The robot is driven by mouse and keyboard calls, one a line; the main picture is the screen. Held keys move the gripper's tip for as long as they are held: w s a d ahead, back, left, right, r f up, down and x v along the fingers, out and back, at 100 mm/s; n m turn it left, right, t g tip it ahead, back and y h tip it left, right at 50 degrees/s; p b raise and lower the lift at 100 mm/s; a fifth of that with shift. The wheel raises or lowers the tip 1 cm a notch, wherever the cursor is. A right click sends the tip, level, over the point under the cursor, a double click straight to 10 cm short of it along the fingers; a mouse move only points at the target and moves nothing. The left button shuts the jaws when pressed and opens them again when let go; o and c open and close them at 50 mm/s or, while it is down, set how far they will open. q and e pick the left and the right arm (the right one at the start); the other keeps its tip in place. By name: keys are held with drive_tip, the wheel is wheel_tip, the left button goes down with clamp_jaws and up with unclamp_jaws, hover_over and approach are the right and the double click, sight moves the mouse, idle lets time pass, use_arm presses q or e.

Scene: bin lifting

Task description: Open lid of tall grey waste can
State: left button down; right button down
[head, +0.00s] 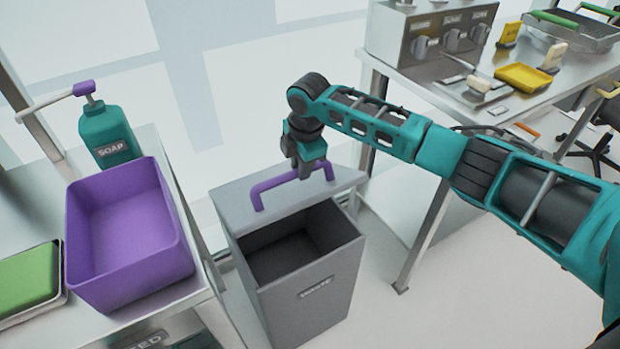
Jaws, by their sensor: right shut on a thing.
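The tall grey waste can (310,300) stands on the floor in the middle, with a label on its front. Its grey lid (232,204) lies toward the back of the can, and the front part of the top is uncovered, showing the dark inside. A purple handle (270,186) is on the lid. My right gripper (304,174) comes down from above and is shut on the purple handle near its right part. The fingertips are partly hidden by the gripper and handle. My left gripper is not in view.
An open purple bin (120,285) and a teal soap bottle (108,135) stand on the counter at left, with a green-topped tray (30,280). A metal table (490,120) with controls and small items stands at right.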

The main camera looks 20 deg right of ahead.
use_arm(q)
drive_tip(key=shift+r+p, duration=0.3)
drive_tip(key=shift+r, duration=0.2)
use_arm(e)
drive_tip(key=shift+w+a+r, duration=0.2)
drive_tip(key=shift+w+r, duration=0.45)
drive_tip(key=shift+w, duration=0.2)
drive_tip(key=shift+w+a+r, duration=0.15)
drive_tip(key=shift+w+r, duration=0.45)
drive_tip(key=shift+w, duration=0.2)
drive_tip(key=shift+f, duration=0.1)
